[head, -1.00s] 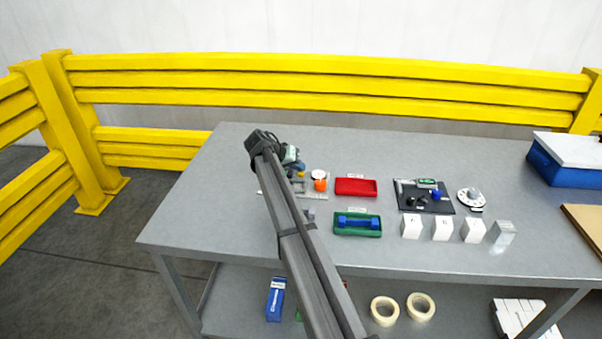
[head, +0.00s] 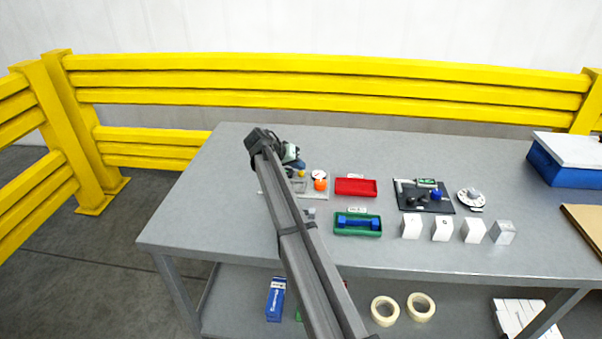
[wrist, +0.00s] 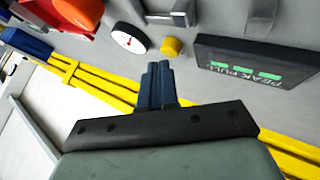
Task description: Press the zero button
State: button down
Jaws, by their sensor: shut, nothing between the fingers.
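A small yellow button (wrist: 172,47) stands on a grey panel (wrist: 205,15), between a white round dial (wrist: 128,38) and a black display (wrist: 258,62) with green digits and the words PEAK PULL. I take the yellow button for the zero button; no label on it is readable. In the head view a small yellow spot (head: 301,174) shows beside the dial (head: 318,175). My gripper (wrist: 158,72) is shut and empty, its dark blue fingertips close to the yellow button in the wrist view. It is also in the head view (head: 298,165), partly behind my arm. I see no clear contact.
An orange-red part (wrist: 75,15) sits beside the dial. On the grey table (head: 250,145) are a red tray (head: 356,187), a green tray (head: 345,230) with a blue part, a black board (head: 410,203) and several white blocks (head: 411,226). A yellow rail (head: 330,85) runs behind.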

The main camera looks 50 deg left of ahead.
aim_at(299, 173)
jog(key=shift+r, duration=0.45)
jog(key=shift+r, duration=2.5)
